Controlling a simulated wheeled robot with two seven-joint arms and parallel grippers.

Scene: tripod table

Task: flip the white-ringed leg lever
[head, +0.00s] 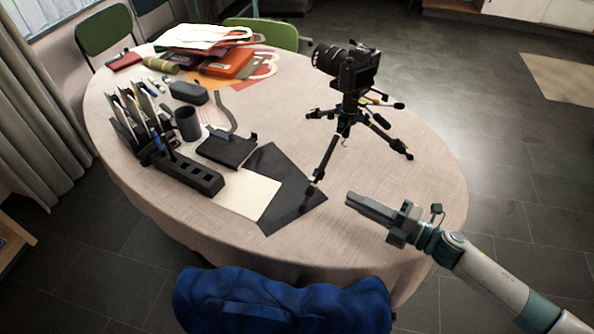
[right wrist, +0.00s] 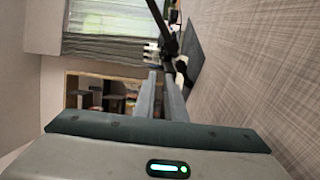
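A black tripod (head: 346,118) with a camera (head: 352,68) on top stands on the right half of the table, legs spread. Its near leg (head: 328,158) slants down toward the table's front, with a dark fitting near the foot; I cannot make out a white-ringed lever for certain. My right gripper (head: 352,202) is above the table's front right edge, below and right of that foot, apart from it. In the right wrist view a dark leg (right wrist: 160,28) shows beyond the fingertips (right wrist: 159,72). The fingers have a narrow empty gap between them. My left gripper is out of view.
The oval table (head: 415,185) is clear right of the tripod. Left of it lie a black sheet (head: 290,205), a black tray-like item (head: 228,148), a mug (head: 188,124) and an organizer (head: 185,174). A blue chair back (head: 280,300) stands at the front.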

